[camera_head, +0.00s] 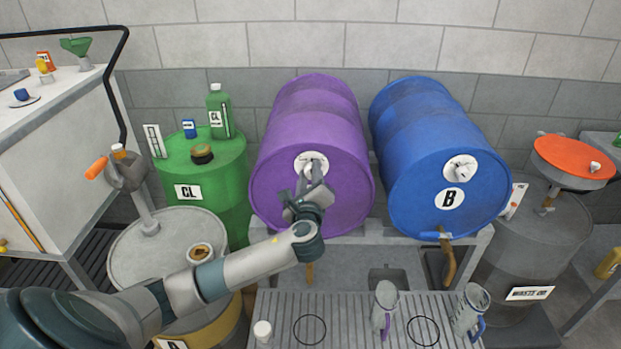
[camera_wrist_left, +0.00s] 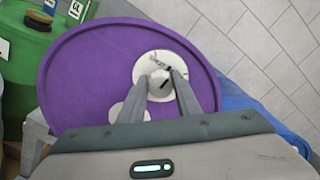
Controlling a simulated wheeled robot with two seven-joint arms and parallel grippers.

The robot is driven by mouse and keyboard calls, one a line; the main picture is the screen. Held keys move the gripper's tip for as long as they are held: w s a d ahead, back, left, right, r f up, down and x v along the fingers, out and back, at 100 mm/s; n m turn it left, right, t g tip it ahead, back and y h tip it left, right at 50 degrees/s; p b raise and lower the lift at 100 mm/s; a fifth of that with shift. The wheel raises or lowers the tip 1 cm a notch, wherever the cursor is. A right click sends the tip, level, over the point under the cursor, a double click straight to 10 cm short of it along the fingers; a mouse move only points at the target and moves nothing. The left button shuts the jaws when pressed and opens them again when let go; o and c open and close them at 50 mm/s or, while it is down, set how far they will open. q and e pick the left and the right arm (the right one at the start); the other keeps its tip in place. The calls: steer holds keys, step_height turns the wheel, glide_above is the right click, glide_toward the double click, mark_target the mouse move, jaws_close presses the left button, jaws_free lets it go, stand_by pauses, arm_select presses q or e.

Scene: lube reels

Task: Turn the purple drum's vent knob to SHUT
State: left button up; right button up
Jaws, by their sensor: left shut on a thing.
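The purple drum (camera_head: 315,120) lies on its side on a rack in the middle of the head view. Its round face, with a white vent plate (camera_head: 303,160) near the top, points at me. My left gripper (camera_head: 312,172) reaches up to the plate and is shut on the vent knob, which it largely hides there. In the left wrist view the knob (camera_wrist_left: 160,80) sits between the two fingertips on the white plate (camera_wrist_left: 150,64) of the purple face (camera_wrist_left: 85,75). Marks on the plate are too small to read. My right gripper is not in view.
A blue drum marked B (camera_head: 430,130) lies close at the right, with its own vent knob (camera_head: 460,168). A green drum (camera_head: 225,165) stands at the left.

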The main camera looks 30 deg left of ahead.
arm_select(q)
steer(key=n, duration=0.2)
steer(key=n+b, duration=0.1)
steer(key=n, duration=0.1)
steer(key=n+b, duration=0.1)
steer(key=shift+f+n, duration=0.3)
steer(key=shift+n, duration=0.1)
steer(key=shift+n+b, duration=0.9)
steer(key=shift+n, duration=1)
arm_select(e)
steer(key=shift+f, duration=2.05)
arm_select(q)
steer(key=shift+r, duration=0.1)
steer(key=o, duration=1.1)
steer(key=shift+c, duration=0.2)
steer(key=shift+s, duration=0.1)
steer(key=b+v, duration=0.3)
steer(key=v, duration=1.4)
steer(key=shift+s+b, duration=0.15)
steer(key=shift+b, duration=0.2)
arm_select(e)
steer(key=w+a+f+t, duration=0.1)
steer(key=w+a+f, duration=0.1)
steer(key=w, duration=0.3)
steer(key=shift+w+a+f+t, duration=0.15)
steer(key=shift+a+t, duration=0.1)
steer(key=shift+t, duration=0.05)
